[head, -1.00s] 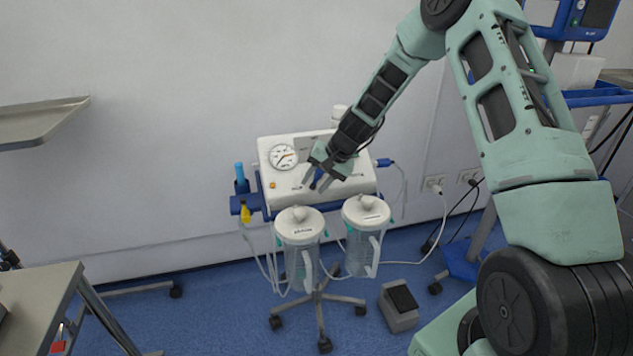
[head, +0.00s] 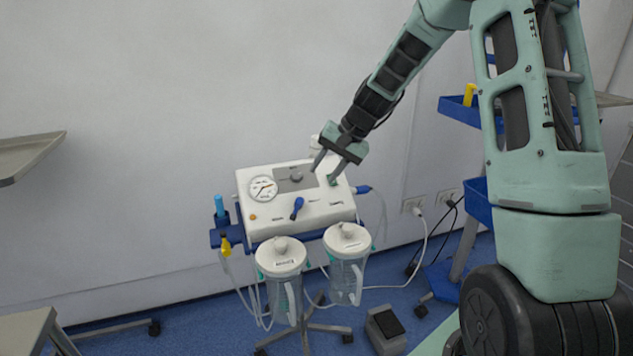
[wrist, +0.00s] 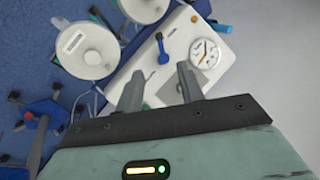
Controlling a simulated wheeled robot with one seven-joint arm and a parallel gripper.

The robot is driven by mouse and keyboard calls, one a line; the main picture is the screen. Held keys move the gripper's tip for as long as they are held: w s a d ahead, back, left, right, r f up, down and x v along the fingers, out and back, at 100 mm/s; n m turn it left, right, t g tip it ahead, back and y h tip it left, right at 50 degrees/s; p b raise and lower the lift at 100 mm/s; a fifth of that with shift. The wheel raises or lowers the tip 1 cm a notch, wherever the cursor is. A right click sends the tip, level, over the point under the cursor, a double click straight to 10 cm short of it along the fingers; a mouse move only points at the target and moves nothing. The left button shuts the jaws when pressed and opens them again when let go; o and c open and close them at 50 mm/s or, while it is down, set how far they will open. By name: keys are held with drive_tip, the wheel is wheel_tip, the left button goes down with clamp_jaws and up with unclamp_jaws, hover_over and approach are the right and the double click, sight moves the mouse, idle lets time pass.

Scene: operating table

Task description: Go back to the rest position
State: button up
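My gripper (head: 325,168) is above the back right part of the white suction unit (head: 318,208) in the head view, with its two fingers spread apart. In the wrist view, my gripper (wrist: 160,85) points down over the unit, and nothing shows between its fingers. The blue switch lever (head: 297,208) on the unit's top is clear of the fingers. The lever (wrist: 163,50) also shows in the wrist view, beyond the fingertips. The round gauge (head: 263,188) sits at the unit's left end.
Two lidded canisters (head: 281,257) (head: 346,239) hang at the unit's front. A blue-shelved cart (head: 460,110) stands at the right, partly behind my arm. A metal tray (head: 30,155) juts in at the left. The wall above the unit is bare.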

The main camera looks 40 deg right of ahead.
drive_tip(key=shift+s+d+r, duration=0.2)
drive_tip(key=shift+s+r, duration=0.05)
drive_tip(key=shift+r, duration=0.25)
drive_tip(key=s+a+r+n+g+p, duration=0.1)
drive_tip(key=s+a+r+n+p, duration=0.15)
drive_tip(key=s+a, duration=0.4)
drive_tip(key=s+a+r+n+g+p, duration=0.1)
drive_tip(key=s+a+r+n+p, duration=0.15)
drive_tip(key=a, duration=0.75)
drive_tip(key=s+a+r+n+g+p, duration=0.25)
drive_tip(key=s+a, duration=0.25)
drive_tip(key=a, duration=0.3)
drive_tip(key=s+a+r+n+h+p, duration=0.1)
drive_tip(key=s+a+n, duration=0.2)
drive_tip(key=s, duration=0.6)
drive_tip(key=s+a+r+n+h+p, duration=0.1)
drive_tip(key=s+a+n+h+p, duration=0.1)
drive_tip(key=s+n, duration=0.3)
drive_tip(key=s+a, duration=0.1)
drive_tip(key=s, duration=0.3)
drive_tip(key=shift+s+r, duration=0.25)
drive_tip(key=shift+r, duration=0.15)
